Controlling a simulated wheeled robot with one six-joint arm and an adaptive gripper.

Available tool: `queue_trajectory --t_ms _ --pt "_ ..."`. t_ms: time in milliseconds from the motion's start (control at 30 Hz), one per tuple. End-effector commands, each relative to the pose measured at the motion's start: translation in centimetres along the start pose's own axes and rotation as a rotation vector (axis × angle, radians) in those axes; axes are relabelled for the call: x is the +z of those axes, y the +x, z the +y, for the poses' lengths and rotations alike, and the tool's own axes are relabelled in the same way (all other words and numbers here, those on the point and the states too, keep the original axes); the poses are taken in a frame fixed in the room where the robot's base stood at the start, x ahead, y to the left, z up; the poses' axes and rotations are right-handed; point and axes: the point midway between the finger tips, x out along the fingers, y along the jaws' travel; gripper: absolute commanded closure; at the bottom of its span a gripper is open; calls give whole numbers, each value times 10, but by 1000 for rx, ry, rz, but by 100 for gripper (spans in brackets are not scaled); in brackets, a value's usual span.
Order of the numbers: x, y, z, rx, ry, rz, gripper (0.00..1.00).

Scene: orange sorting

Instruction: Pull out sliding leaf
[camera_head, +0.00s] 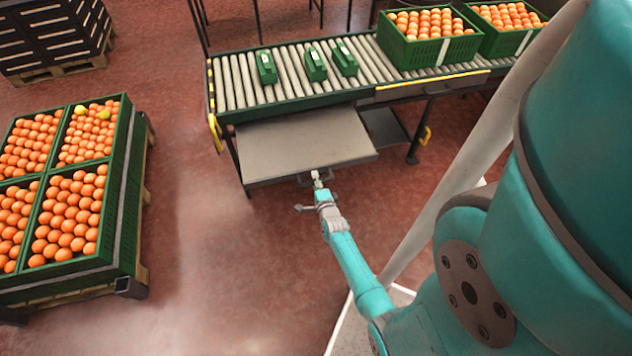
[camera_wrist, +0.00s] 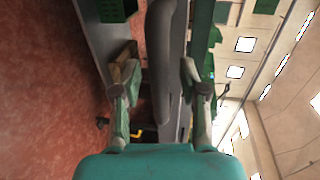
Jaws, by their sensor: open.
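The sliding leaf (camera_head: 300,143) is a flat grey-beige panel that sticks out in front of the roller conveyor, below its green frame. A dark handle shows partly at its front edge, by my gripper (camera_head: 317,179). In the wrist view the handle (camera_wrist: 158,50) is a thick grey bar running between the two spread fingers of my gripper (camera_wrist: 162,85). The fingers stand apart from the bar on both sides. The leaf's edge (camera_wrist: 178,75) shows just right of the bar.
The roller conveyor (camera_head: 240,81) carries several small green boxes (camera_head: 316,66) and orange-filled crates (camera_head: 411,55). A pallet of orange crates (camera_head: 123,190) stands at the left. Dark stacked crates (camera_head: 45,30) stand at the back left. The red floor (camera_head: 210,260) before the leaf is clear.

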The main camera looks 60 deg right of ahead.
Motion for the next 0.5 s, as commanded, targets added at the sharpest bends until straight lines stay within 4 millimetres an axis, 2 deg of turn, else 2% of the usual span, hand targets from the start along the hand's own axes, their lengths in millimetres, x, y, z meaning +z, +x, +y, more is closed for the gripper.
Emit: queue_trajectory --t_ms 233,267,400,433,500 --pt "0 0 0 1 0 0 57" --pt "0 0 0 1 0 0 59" --pt "0 0 0 1 0 0 94" --pt "0 0 0 1 0 0 100" --pt "0 0 0 1 0 0 100"
